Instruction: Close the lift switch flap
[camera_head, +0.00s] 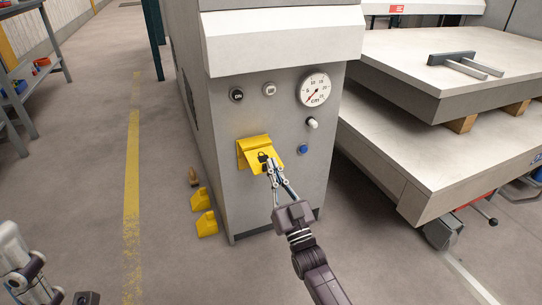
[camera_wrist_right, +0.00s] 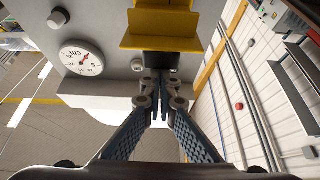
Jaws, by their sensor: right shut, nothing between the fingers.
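The yellow lift switch flap (camera_head: 252,158) is on the front of the grey machine cabinet and sticks out, tilted outward, with a dark mark near its middle. It also shows at the top of the right wrist view (camera_wrist_right: 160,42). My right gripper (camera_head: 271,163) is shut and empty, its fingertips at the flap's outer right part in the head view. In the wrist view the closed fingertips (camera_wrist_right: 160,82) are close to the flap's edge; I cannot tell if they touch it. My left gripper (camera_head: 86,297) shows only in part at the bottom left, far from the flap.
The cabinet front carries a round gauge (camera_head: 314,88), two buttons above the flap, a pale knob (camera_head: 312,124) and a blue button (camera_head: 303,149). Yellow blocks (camera_head: 204,224) lie on the floor beside the cabinet. Stacked pale slabs (camera_head: 440,150) stand at right.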

